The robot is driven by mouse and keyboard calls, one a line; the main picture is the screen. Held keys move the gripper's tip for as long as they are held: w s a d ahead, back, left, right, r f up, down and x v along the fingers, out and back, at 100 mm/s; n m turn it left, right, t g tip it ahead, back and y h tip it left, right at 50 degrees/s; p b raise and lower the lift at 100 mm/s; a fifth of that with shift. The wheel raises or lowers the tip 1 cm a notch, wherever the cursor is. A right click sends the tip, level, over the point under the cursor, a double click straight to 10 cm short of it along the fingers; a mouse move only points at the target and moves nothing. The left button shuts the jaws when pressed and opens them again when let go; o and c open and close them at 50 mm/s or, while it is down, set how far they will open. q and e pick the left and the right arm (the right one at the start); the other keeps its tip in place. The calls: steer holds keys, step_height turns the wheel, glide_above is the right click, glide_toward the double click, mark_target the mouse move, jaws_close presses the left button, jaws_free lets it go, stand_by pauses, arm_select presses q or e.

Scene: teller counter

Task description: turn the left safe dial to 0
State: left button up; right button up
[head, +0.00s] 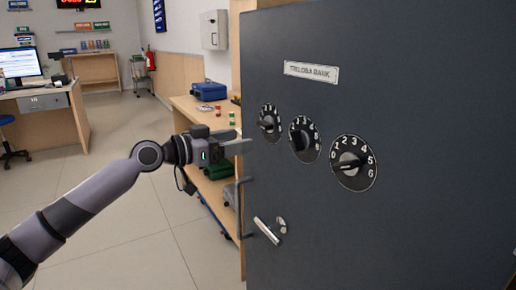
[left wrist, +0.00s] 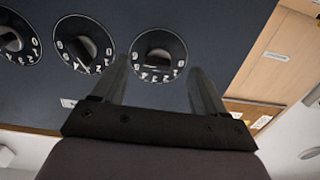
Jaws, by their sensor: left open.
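The left safe dial (head: 268,111) is a round black dial with white numerals and a raised knob, leftmost of three on the dark grey safe door (head: 420,100). Its knob lies roughly level, but I cannot read which number it marks. In the left wrist view, which is turned upside down, this dial (left wrist: 158,36) is the rightmost one. My left gripper (head: 243,140) is open and empty, just left of the dial in the head view. In the left wrist view its fingers frame the dial's lower part, apparently apart from the knob. My right gripper is not in view.
The middle dial (head: 304,120) and right dial (head: 354,139) sit beside it. A door handle (head: 267,231) projects below. A wooden counter (head: 190,104) with a blue case (head: 209,91) stands behind the gripper. Open floor (head: 125,200) lies to the left.

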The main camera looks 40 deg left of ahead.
mark_target(260, 126)
arm_select(q)
steer(key=r, duration=0.1)
steer(key=w+r+p, duration=0.1)
steer(key=shift+w+d+r, duration=0.2)
steer(key=shift+w+r, duration=0.1)
steer(key=shift+p+x, duration=0.45)
steer(key=shift+x, duration=2.1)
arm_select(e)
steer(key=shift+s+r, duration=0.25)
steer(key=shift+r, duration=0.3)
arm_select(q)
steer(key=shift+f, duration=0.15)
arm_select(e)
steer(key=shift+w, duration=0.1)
arm_select(q)
steer(key=shift+c, duration=1.3)
steer(key=c, duration=0.8)
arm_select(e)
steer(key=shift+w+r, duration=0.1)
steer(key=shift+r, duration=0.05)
